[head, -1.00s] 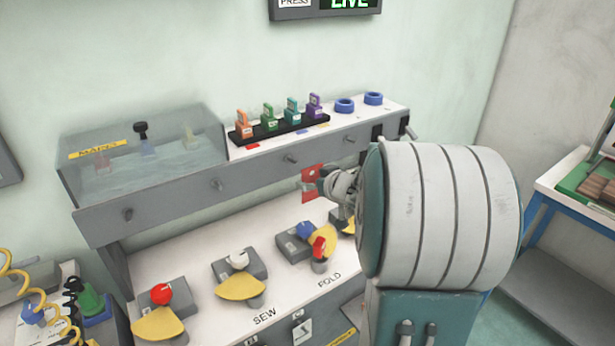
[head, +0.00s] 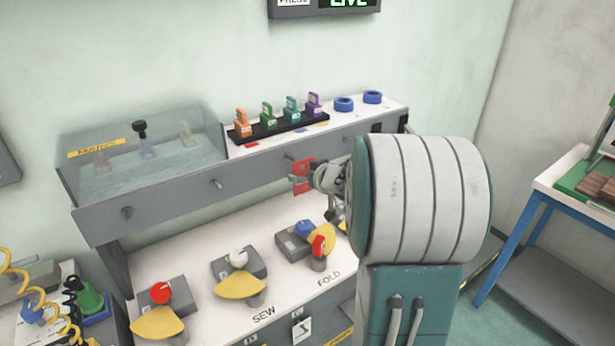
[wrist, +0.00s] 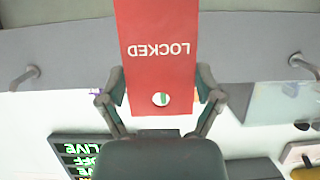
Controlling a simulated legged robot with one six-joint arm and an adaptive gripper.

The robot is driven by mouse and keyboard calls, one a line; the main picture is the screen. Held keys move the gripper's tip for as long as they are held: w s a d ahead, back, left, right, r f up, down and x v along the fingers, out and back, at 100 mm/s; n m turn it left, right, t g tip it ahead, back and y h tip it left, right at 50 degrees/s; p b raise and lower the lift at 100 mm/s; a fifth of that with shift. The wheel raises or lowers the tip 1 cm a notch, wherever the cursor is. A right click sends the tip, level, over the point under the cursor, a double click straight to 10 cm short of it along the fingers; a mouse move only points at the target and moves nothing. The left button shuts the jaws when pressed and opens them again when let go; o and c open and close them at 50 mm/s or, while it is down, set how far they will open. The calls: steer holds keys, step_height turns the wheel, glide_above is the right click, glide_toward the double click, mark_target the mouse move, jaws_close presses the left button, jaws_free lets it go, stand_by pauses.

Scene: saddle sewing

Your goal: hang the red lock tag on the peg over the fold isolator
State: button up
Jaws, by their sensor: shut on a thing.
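My gripper (head: 318,175) is shut on the red lock tag (head: 301,177) and holds it in the air before the grey rail. In the wrist view the tag (wrist: 158,45) reads LOCKED upside down, and its hole shows between my gripper's fingers (wrist: 161,90). The peg over the fold isolator (head: 289,156) is bare, just up and left of the tag in the head view. I see a gap in depth but cannot tell how large. The fold isolator (head: 296,243) has a blue knob, a yellow plate and a red-topped piece in front.
More bare pegs stick out of the rail, one over the sew isolator (head: 215,183) and one at the left (head: 127,214). A clear-sided box (head: 140,160) and a rack of coloured padlocks (head: 280,130) stand on top. A table (head: 575,195) stands at the right.

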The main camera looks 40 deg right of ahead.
mark_target(287, 166)
steer(key=shift+w+f, duration=0.2)
steer(key=shift+w, duration=1.95)
steer(key=shift+x, duration=0.9)
steer(key=shift+d, duration=0.1)
steer(key=o, duration=0.7)
